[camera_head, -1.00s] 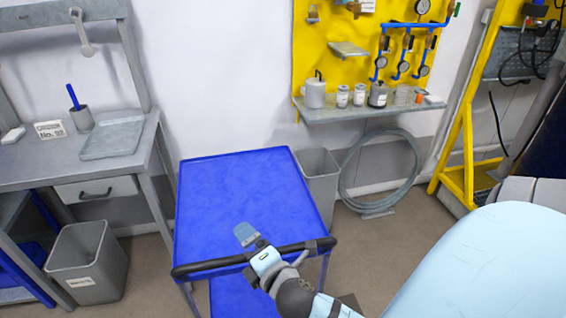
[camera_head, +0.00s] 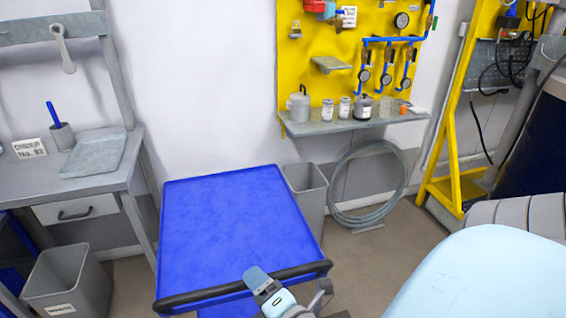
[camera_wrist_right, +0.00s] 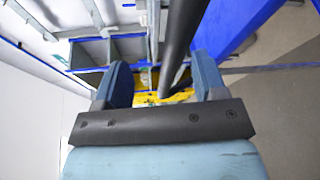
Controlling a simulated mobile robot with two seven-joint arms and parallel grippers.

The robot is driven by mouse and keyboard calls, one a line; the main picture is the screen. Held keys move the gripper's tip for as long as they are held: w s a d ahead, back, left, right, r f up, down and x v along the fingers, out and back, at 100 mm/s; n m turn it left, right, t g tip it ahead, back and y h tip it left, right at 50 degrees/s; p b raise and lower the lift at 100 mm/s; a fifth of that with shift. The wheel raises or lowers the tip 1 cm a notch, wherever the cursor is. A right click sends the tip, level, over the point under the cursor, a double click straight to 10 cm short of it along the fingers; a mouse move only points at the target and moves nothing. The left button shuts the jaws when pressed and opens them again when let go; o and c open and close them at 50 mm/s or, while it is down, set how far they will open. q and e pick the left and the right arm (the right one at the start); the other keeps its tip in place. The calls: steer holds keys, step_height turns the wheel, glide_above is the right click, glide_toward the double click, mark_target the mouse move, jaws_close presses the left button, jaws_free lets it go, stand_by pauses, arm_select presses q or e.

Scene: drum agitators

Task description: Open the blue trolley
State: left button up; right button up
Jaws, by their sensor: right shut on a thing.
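The blue trolley (camera_head: 237,220) stands in the middle of the head view, with a flat empty blue top. Its black handle bar (camera_head: 205,295) runs across the near edge. My right gripper (camera_head: 258,279) is at the middle of this bar. In the right wrist view the dark bar (camera_wrist_right: 181,45) passes between the two blue-grey fingers of the gripper (camera_wrist_right: 165,85), which is shut on it. The trolley's blue side shows at the upper right there. The lower part of the trolley is mostly cut off in the head view. My left gripper is not in view.
A grey workbench (camera_head: 100,187) stands left of the trolley, with a grey bin (camera_head: 70,285) in front. Another grey bin (camera_head: 310,195) stands close to the trolley's right far side. A coiled hose (camera_head: 368,190) leans at the wall. Floor is free to the right.

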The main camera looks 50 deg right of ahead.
arm_select(q)
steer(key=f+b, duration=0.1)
steer(key=b, duration=0.3)
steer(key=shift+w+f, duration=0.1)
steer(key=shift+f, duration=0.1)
arm_select(e)
steer(key=f+v, duration=0.1)
steer(key=v, duration=0.6)
steer(key=shift+s+a+f, duration=0.15)
steer(key=shift+s+f, duration=0.05)
steer(key=shift+f, duration=0.15)
